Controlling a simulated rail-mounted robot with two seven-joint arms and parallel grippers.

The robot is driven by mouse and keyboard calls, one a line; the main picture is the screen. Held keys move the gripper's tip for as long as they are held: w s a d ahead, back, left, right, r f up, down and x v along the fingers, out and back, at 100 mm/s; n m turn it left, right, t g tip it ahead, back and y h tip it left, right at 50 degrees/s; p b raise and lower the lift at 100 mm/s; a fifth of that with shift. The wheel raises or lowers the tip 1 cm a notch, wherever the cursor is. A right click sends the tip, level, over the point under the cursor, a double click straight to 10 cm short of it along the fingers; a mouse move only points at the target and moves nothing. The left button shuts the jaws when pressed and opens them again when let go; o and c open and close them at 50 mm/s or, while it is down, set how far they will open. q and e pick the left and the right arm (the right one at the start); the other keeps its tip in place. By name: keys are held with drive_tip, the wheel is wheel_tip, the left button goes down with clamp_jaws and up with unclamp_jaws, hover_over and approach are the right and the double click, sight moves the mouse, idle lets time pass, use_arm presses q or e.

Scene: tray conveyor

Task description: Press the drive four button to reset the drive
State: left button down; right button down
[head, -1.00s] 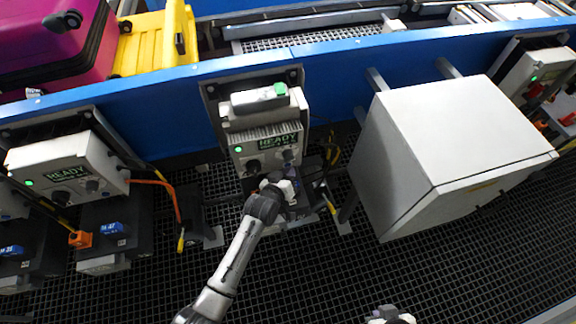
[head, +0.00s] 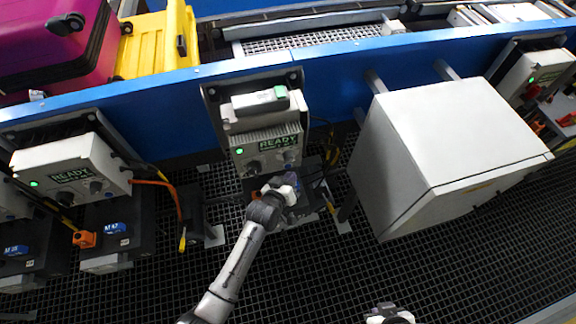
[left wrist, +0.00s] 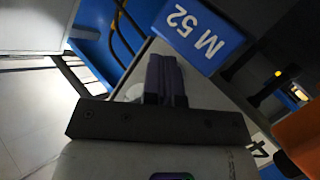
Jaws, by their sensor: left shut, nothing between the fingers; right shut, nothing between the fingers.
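The middle drive unit (head: 265,135) hangs below the blue conveyor side in the head view. It has a lit READY display, dark knobs and a green-ended white box on top. My left gripper (head: 292,188) is just below its knobs, its tips hard to make out there. In the left wrist view my left gripper (left wrist: 166,78) is shut and empty, its dark fingers in front of a blue M 52 label (left wrist: 200,35). A character like a 4 shows at the right. I cannot tell which button is drive four's. My right gripper (head: 388,313) is shut at the bottom edge.
Another READY unit (head: 68,168) with orange cables stands at the left. A large grey cabinet (head: 455,145) stands right of the middle unit. A magenta suitcase (head: 55,50) and a yellow case (head: 155,45) lie on the conveyor. The dark grid floor is open in front.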

use_arm(q)
drive_tip(key=shift+s+d+r+p, duration=0.15)
drive_tip(key=shift+s+d+p, duration=0.05)
drive_tip(key=shift+s+p, duration=0.45)
drive_tip(key=s+p, duration=0.1)
drive_tip(key=s+d+p, duration=0.1)
drive_tip(key=s, duration=0.1)
drive_tip(key=shift+s+f, duration=0.2)
drive_tip(key=shift+s, duration=0.05)
idle(0.4)
